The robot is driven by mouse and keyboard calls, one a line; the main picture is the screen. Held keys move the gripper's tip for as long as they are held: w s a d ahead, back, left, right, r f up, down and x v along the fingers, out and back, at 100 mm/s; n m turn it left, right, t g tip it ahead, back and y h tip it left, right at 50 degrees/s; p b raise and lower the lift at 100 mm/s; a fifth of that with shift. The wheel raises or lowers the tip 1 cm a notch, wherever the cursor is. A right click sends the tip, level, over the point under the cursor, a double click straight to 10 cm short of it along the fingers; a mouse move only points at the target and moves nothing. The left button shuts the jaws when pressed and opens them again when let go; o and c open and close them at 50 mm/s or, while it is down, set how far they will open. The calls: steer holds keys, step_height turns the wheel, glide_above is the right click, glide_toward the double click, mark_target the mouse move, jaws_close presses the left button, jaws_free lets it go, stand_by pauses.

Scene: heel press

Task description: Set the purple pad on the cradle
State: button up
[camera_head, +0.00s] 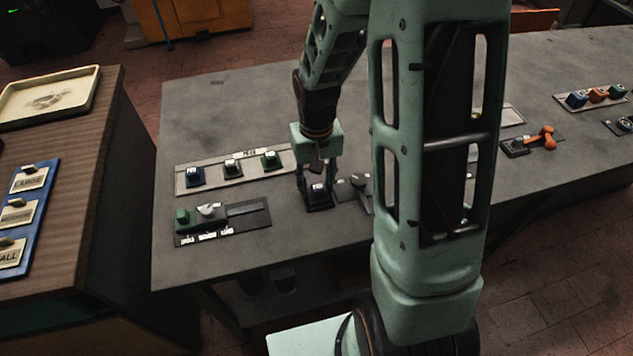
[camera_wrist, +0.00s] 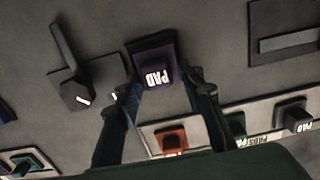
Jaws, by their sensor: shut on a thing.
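The purple pad (camera_wrist: 157,74), with a white PAD label, is between the fingers of my gripper (camera_wrist: 163,83) in the wrist view. My gripper is shut on it. In the head view the pad (camera_head: 318,187) shows below my gripper (camera_head: 318,178), over the table. A dark square base (camera_wrist: 150,45), which looks like the cradle, is directly under or just behind the pad; it also shows in the head view (camera_head: 320,206). The pad appears roughly centred over it. I cannot tell whether the pad touches it.
A lever unit (camera_wrist: 85,85) stands close beside the base. A pad tray (camera_head: 214,182) holds blue (camera_head: 195,177), grey (camera_head: 233,168) and green (camera_head: 270,160) pads; an orange pad (camera_wrist: 172,140) shows in the wrist view. A green-handled unit (camera_head: 222,220) lies front left.

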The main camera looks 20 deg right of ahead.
steer(key=shift+f, duration=0.3)
steer(key=o, duration=1.2)
steer(key=shift+o, duration=0.2)
step_height(320, 180, up, 12)
